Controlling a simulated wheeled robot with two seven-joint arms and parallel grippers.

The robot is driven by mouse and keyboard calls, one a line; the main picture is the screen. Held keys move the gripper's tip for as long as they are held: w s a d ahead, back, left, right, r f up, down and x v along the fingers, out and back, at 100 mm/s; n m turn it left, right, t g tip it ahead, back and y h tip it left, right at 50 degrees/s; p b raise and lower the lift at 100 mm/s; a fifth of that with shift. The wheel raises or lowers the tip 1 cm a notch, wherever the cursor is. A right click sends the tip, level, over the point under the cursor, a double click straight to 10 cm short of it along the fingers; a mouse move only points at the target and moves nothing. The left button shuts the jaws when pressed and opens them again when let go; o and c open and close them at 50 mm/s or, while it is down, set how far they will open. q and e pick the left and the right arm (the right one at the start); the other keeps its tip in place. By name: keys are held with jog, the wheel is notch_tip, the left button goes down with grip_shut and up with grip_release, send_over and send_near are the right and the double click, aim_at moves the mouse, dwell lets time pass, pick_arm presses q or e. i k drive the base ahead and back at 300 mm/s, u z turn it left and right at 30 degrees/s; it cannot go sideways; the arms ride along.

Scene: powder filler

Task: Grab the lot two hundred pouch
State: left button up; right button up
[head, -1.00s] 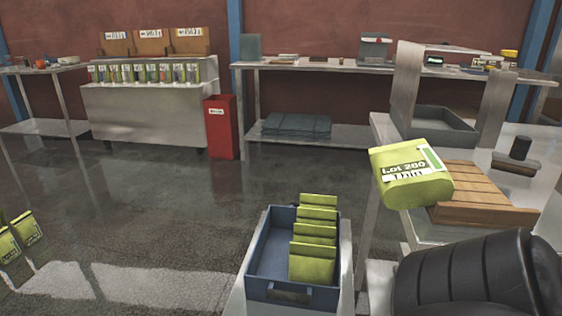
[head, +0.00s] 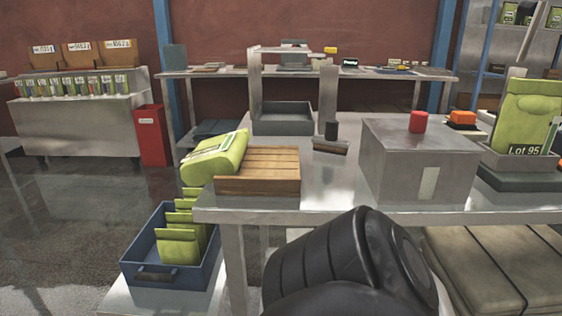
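A yellow-green pouch (head: 213,160) lies tilted against the left end of a slatted wooden block (head: 258,172), at the left edge of the steel table (head: 320,205). Its label faces away and cannot be read now; a second ago it read as Lot 200 or Lot 280. Another green pouch marked Lot 95 (head: 524,118) stands in a grey tray at the right. Several more green pouches (head: 180,246) stand in a blue bin (head: 150,274) below the table's left end; their lots cannot be read. Neither of my grippers is in view.
A steel box (head: 415,160) with a red cap (head: 418,121) stands on the table, right of centre. A dark stamp-like tool (head: 331,140) and a grey open tray (head: 283,119) are farther back. A red bin (head: 152,135) stands on the floor. Free floor lies at the left.

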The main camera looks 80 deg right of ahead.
aim_at(223, 155)
jog(key=k, duration=0.45)
jog(key=z, duration=1.2)
